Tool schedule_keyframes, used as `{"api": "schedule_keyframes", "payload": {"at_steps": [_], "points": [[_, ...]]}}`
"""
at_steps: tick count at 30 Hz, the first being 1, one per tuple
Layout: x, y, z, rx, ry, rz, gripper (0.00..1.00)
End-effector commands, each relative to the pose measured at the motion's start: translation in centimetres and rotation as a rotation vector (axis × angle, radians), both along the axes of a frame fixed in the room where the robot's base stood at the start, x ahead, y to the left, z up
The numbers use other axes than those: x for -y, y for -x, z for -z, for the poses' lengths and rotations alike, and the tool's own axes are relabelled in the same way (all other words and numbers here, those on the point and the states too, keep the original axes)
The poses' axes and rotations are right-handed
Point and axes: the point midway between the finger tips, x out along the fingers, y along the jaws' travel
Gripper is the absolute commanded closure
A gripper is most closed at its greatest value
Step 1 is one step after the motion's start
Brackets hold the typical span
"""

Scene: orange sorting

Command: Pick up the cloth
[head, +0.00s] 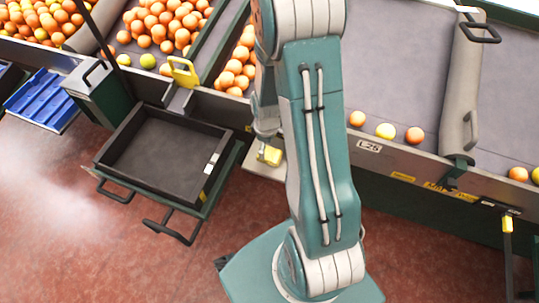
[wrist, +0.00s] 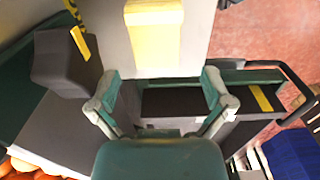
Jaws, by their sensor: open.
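A yellow folded piece that looks like the cloth (head: 270,155) lies on a small pale ledge (head: 262,169) at the front of the sorting line, just left of my arm. In the wrist view the yellow cloth (wrist: 153,42) lies on a pale surface, beyond the fingertips. My gripper (wrist: 160,76) is open, with its two fingers spread and nothing between them. The cloth is ahead of the gap between them, and I see no contact. In the head view my arm hides most of the gripper.
A dark empty tray (head: 165,155) on a cart stands left of the ledge. Bins of oranges (head: 165,22) fill the upper left. A grey belt (head: 405,70) with a few fruits is on the right. A blue crate (head: 45,100) sits far left. The red floor (head: 120,240) is open in front.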

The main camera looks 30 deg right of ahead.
Motion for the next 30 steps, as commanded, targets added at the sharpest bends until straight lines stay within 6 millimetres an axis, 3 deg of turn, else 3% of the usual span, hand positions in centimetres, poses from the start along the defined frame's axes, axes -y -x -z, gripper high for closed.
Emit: {"api": "schedule_keyframes", "payload": {"at_steps": [12, 22, 23, 24, 27, 30], "points": [[0.3, -0.2, 4.7, -0.002, -0.001, 0.0, 0.0], [0.3, -0.2, 5.3, 0.001, 0.0, 0.001, 0.0], [0.3, -0.2, 5.3, 0.001, 0.0, 0.001, 0.09], [0.3, -0.2, 5.3, 0.001, 0.0, 0.001, 0.27], [0.3, -0.2, 5.3, 0.001, 0.0, 0.001, 0.68], [0.3, -0.2, 5.3, 0.0, 0.0, 0.001, 0.68]]}}
